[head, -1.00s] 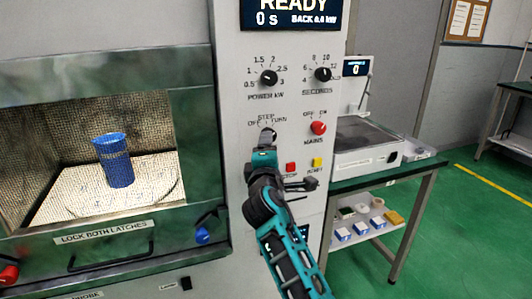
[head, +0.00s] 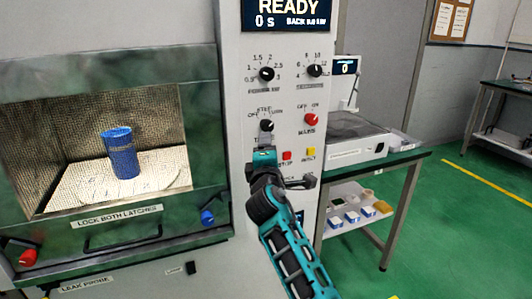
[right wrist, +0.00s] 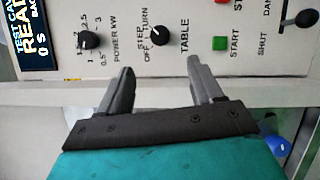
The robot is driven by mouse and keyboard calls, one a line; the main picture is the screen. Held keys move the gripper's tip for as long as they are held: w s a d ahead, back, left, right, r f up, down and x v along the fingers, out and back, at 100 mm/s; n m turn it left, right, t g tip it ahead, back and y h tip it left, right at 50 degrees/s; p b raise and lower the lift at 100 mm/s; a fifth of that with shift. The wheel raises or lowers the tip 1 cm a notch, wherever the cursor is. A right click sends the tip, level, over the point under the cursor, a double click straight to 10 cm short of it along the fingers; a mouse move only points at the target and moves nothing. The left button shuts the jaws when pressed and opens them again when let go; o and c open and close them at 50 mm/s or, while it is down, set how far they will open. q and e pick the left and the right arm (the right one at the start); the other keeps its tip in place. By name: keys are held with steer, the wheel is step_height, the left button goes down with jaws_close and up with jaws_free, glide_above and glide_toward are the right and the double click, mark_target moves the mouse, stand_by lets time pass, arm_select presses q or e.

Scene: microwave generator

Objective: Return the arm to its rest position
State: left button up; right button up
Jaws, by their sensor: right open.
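My right arm comes in from the bottom in the head view. Its gripper (head: 265,140) is in front of the control panel, just below the table knob (head: 266,125). In the right wrist view the two fingers of my right gripper (right wrist: 156,80) are apart with nothing between them. The table knob (right wrist: 160,37) is beyond the fingertips, with a gap between. My left gripper is in neither view.
The panel has a power knob (head: 266,74), a seconds knob (head: 314,71) and a red mains knob (head: 311,119). A blue cylinder (head: 121,153) stands inside the open cavity at left. A bench (head: 405,156) is at right.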

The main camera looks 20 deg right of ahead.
stand_by(0.5)
steer(key=s+a+f+m+g+y, duration=0.1)
steer(key=s+f+m+g+y, duration=0.2)
steer(key=s+f, duration=0.9)
steer(key=s+a+f+m+g+y, duration=0.1)
steer(key=s+f+m+y, duration=0.3)
steer(key=s+f, duration=0.8)
steer(key=s+a+f+m+g+y, duration=0.1)
steer(key=s+a+f+m+g, duration=0.1)
steer(key=s+f+m, duration=0.4)
steer(key=s+f, duration=0.1)
steer(key=s, duration=0.3)
steer(key=shift+f+g+y, duration=0.2)
steer(key=shift+g+y, duration=0.1)
steer(key=shift+s, duration=0.1)
